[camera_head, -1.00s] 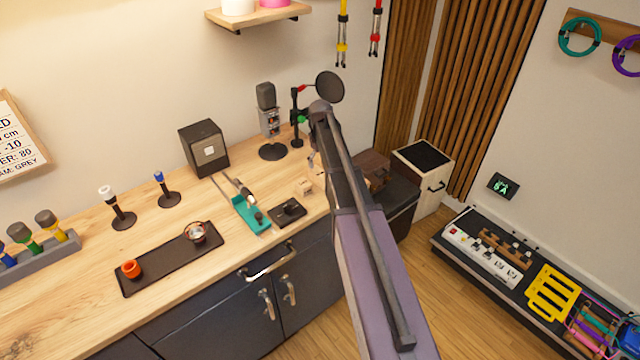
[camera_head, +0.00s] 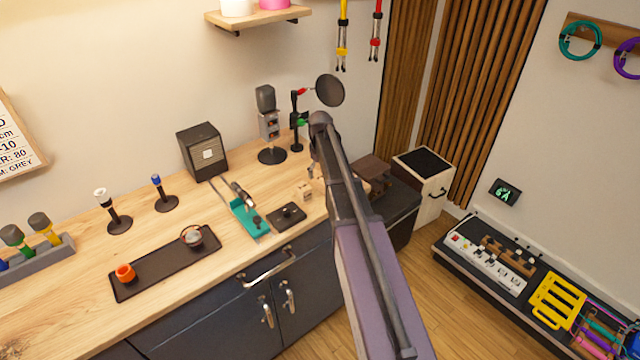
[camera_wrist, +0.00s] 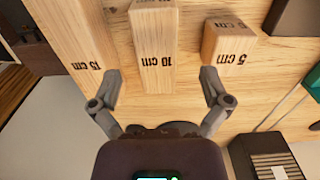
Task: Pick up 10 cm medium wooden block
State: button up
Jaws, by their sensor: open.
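The 10 cm wooden block (camera_wrist: 155,45) stands in the wrist view between two other blocks, its printed label upside down. My gripper (camera_wrist: 160,82) is open, with one finger on each side of the 10 cm block's near end. The fingers look apart from the block, but I cannot tell the exact gap in depth. In the head view my arm hides the 10 cm block and the gripper.
A longer 15 cm block (camera_wrist: 75,40) is at the left and a shorter 5 cm block (camera_wrist: 228,42) at the right, both close to the fingers. The wooden counter (camera_head: 80,250) also holds a black tray (camera_head: 165,262) and a microphone (camera_head: 268,125).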

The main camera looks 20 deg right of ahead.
aim_at(320, 177)
jog(key=shift+w+d+f+b, duration=0.1)
jog(key=shift+f+b, duration=1.15)
jog(key=shift+f, duration=0.05)
jog(key=shift+w+f+b, duration=0.1)
jog(key=shift+f+b, duration=1.1)
jog(key=shift+f, duration=0.05)
jog(key=c, duration=1.3)
